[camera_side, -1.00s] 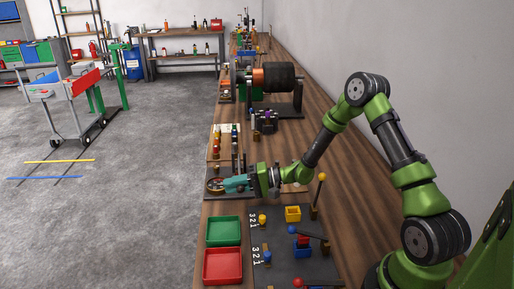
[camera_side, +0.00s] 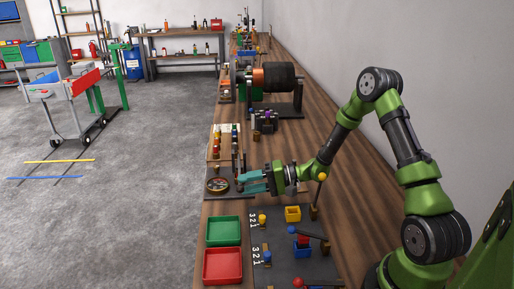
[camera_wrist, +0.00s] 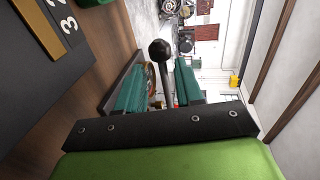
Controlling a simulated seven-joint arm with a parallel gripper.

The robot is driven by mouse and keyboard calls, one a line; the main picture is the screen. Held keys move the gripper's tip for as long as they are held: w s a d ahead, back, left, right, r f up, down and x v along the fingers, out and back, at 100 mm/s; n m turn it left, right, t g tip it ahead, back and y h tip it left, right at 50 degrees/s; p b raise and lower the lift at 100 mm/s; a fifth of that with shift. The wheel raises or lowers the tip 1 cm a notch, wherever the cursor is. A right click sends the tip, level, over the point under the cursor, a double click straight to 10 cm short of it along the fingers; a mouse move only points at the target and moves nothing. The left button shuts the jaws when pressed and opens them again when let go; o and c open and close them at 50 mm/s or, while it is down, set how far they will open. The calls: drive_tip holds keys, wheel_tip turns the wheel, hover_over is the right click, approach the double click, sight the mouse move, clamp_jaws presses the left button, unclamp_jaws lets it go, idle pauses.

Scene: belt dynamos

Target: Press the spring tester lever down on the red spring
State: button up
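The tester stands on a dark plate with a round dial (camera_side: 217,185) and a tall dark post (camera_side: 237,158). My gripper (camera_side: 244,184) is just right of the dial, low over the bench, its teal fingers pointing left. In the wrist view my gripper (camera_wrist: 160,82) is open, with a gap between its fingers. A grey lever rod with a black ball knob (camera_wrist: 160,50) shows in line with that gap; I cannot tell whether the fingers touch it. A small dark knob (camera_side: 240,188) shows by the fingertips in the side view. The red spring is not clearly made out.
A green tray (camera_side: 223,243) and a red tray (camera_side: 223,281) lie nearer on the bench. A rack of coloured pieces (camera_side: 216,142) stands behind the dial.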

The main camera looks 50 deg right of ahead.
drive_tip(key=shift+v, duration=1.5)
drive_tip(key=shift+a, duration=0.1)
drive_tip(key=s+a+r+n+g+h, duration=0.2)
drive_tip(key=s+a+r+n+g, duration=0.3)
drive_tip(key=s+a+r+g, duration=0.4)
drive_tip(key=s+r+t+h, duration=0.4)
drive_tip(key=s+r+h, duration=0.2)
drive_tip(key=s+r, duration=0.4)
drive_tip(key=shift+s+t+h, duration=0.3)
drive_tip(key=shift+s+h, duration=0.1)
drive_tip(key=shift+s, duration=0.55)
